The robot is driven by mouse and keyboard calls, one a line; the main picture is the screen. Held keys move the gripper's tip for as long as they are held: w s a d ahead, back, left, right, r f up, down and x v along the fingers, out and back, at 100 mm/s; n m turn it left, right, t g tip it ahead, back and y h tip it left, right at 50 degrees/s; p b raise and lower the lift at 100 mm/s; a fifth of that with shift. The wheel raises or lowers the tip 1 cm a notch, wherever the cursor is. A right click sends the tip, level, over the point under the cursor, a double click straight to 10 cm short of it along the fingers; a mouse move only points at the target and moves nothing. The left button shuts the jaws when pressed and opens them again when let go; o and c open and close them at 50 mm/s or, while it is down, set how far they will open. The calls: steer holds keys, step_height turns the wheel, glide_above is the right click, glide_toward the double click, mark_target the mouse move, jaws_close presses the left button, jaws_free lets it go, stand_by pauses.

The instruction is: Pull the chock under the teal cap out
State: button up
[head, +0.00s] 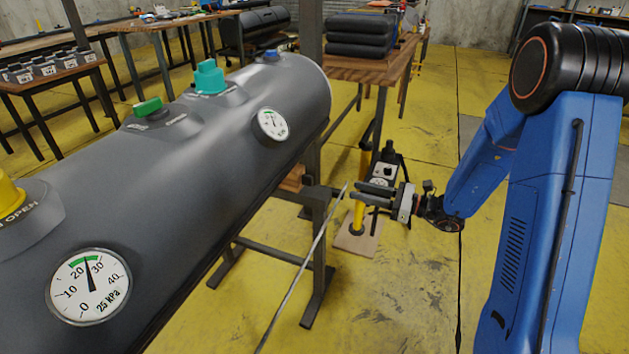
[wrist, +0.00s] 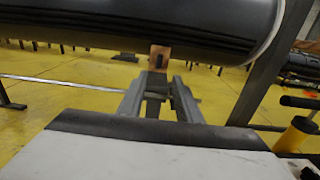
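The teal cap (head: 209,78) sits on top of the long grey inflatable tube (head: 170,150) in the head view. A wooden chock (head: 292,179) shows under the tube's far part, partly hidden by the tube and stand. In the wrist view the chock (wrist: 159,57) is straight ahead, against the tube's underside, with a dark mark on its face. My gripper (head: 364,195) is to the right of the tube, pointing at it. In the wrist view its two fingers (wrist: 160,84) are apart with nothing held between them, and the chock lies beyond the tips.
A dark metal stand (head: 318,235) carries the tube. A thin rod (head: 305,265) slants beside it. A yellow pump (head: 357,215) on a board stands close to my gripper, and shows at right in the wrist view (wrist: 295,135).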

mark_target(312, 179)
steer(key=x, duration=1.5)
steer(key=shift+w+a, duration=0.1)
steer(key=shift+a, duration=0.1)
jaws_close()
